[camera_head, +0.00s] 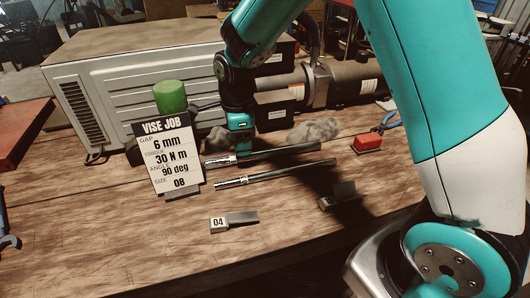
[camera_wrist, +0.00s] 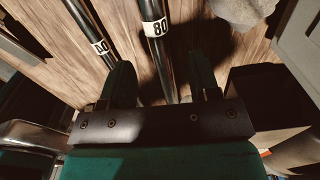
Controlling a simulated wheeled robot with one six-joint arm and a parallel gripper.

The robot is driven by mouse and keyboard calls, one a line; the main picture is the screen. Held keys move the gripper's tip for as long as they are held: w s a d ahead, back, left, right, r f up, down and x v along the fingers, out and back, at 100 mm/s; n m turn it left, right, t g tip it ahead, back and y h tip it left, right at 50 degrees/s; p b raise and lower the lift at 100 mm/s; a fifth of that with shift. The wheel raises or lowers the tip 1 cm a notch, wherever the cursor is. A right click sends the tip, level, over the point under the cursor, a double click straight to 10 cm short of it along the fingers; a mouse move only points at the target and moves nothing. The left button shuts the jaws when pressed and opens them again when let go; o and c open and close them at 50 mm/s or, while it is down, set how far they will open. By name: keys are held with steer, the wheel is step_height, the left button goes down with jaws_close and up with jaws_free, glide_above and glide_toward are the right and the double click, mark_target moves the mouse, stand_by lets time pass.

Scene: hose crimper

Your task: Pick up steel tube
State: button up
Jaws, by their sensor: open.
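Two dark tubes with bright metal left ends lie side by side on the wooden bench, a rear tube (camera_head: 275,153) and a front tube (camera_head: 290,173). In the wrist view one tube (camera_wrist: 156,48) has a white label that reads like 80, or 08 turned round. The other tube (camera_wrist: 90,32) has a label like 40 or 04. My gripper (camera_head: 243,150) points down at the rear tube. In the wrist view my gripper (camera_wrist: 164,72) is open, with the 80-labelled tube running between its fingers. I cannot tell whether the fingers touch it.
A sign card (camera_head: 167,155) and green cylinder (camera_head: 170,96) stand left. A large grey machine (camera_head: 140,75) stands behind. A grey rag (camera_head: 314,130) and red block (camera_head: 367,142) lie right. A block marked 04 (camera_head: 220,224) lies in front.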

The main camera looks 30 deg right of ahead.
step_height(320, 180, down, 5)
steer(key=shift+r+p, duration=0.2)
steer(key=shift+p, duration=0.25)
steer(key=shift+c, duration=0.4)
jaws_close()
steer(key=shift+r, duration=0.2)
step_height(320, 180, up, 20)
steer(key=b, duration=0.1)
steer(key=shift+b, duration=0.35)
